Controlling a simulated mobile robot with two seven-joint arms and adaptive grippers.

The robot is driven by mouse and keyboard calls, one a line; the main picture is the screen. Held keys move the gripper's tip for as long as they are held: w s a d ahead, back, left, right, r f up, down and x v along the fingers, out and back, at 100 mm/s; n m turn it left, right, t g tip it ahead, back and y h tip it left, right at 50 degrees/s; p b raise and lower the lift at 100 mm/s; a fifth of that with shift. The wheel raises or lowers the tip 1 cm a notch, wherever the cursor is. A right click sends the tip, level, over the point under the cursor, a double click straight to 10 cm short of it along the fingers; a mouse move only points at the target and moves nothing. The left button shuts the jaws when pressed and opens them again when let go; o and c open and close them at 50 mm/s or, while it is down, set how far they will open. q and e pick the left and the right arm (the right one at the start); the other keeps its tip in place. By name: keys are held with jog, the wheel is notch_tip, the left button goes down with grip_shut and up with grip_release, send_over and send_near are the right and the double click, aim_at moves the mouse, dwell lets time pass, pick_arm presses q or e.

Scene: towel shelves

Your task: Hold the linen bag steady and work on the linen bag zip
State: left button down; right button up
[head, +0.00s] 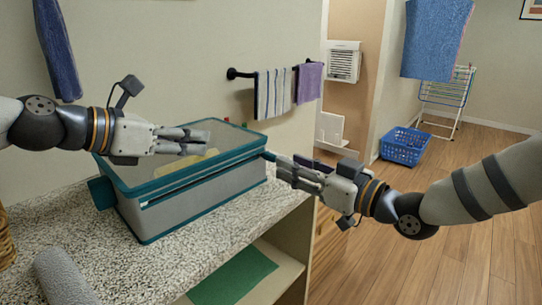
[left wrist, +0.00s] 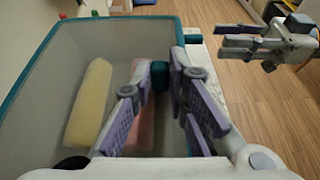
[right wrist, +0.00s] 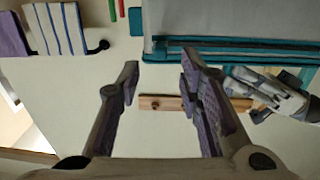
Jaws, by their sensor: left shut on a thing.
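The linen bag (head: 200,205) is a grey box shape with teal trim on the speckled counter. Its see-through top shows a yellow roll (left wrist: 88,103) and a pink roll (left wrist: 142,110). A teal zip line (right wrist: 240,46) runs along its side. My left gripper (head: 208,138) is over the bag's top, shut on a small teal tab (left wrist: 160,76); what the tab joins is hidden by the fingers. My right gripper (head: 272,166) is beside the bag's right end, near a teal end tab (head: 268,156). Its fingers (right wrist: 158,72) are apart with nothing between them.
The speckled counter (head: 110,230) has a rolled grey towel (head: 62,275) at the front left. A shelf with a green cloth (head: 232,277) is below. Towels hang on a wall rail (head: 240,73). A blue basket (head: 405,145) stands on the wooden floor, otherwise largely clear.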

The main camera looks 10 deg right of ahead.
aim_at(271, 154)
jog(key=x, duration=0.6)
jog(key=shift+w+a, duration=0.25)
grip_shut()
